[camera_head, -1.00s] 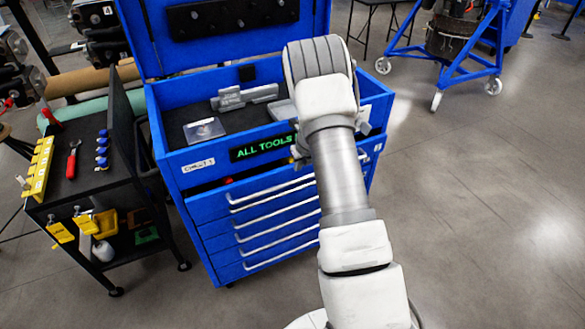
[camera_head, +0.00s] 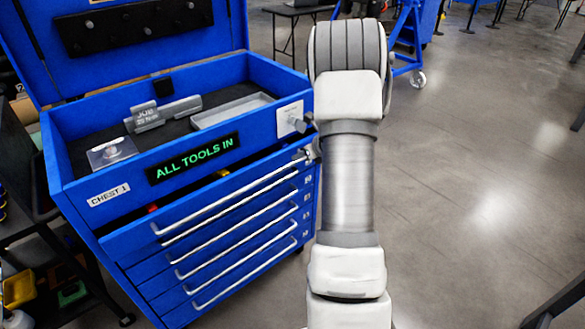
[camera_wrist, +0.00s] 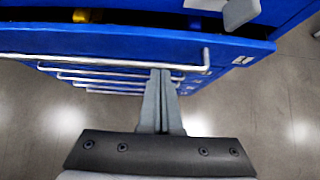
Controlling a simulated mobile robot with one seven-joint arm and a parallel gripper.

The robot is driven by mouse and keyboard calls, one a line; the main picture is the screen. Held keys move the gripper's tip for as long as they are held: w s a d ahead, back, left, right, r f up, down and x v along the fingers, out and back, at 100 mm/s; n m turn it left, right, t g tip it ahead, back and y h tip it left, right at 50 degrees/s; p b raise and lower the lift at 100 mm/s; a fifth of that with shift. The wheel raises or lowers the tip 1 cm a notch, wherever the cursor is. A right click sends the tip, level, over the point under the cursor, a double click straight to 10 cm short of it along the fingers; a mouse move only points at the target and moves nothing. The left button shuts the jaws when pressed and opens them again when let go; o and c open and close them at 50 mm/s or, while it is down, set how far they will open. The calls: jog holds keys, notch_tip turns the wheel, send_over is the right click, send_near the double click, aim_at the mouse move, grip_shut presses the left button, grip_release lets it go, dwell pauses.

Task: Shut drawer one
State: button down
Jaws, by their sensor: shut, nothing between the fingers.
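Drawer one (camera_head: 128,238) is the top drawer of the blue tool chest and stands partly open. A dark gap shows above its front, with a red and a yellow item inside. Its long silver handle (camera_head: 215,203) runs along the front. In the wrist view the drawer front (camera_wrist: 120,41) and handle (camera_wrist: 120,62) cross the upper part. My gripper (camera_wrist: 160,72) is shut and empty, its fingertips at the handle near its right end. I cannot tell whether they touch it. In the head view my arm hides most of the gripper.
Several lower drawers (camera_head: 235,255) look shut. The chest's top tray holds a grey block (camera_head: 150,115) and a shallow grey tray (camera_head: 232,110). A lit sign (camera_head: 193,159) reads "ALL TOOLS IN". A dark cart stands at left. The floor (camera_head: 480,200) at right is clear.

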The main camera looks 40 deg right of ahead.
aim_at(279, 151)
jog(key=x, duration=0.3)
jog(key=d+x, duration=0.1)
jog(key=x, duration=0.5)
jog(key=shift+w+d+f, duration=0.1)
jog(key=shift+w+d, duration=0.1)
jog(key=shift+w, duration=0.1)
jog(key=w, duration=0.5)
jog(key=shift+a+b, duration=0.2)
jog(key=shift+b, duration=0.1)
jog(key=shift+w+r, duration=0.2)
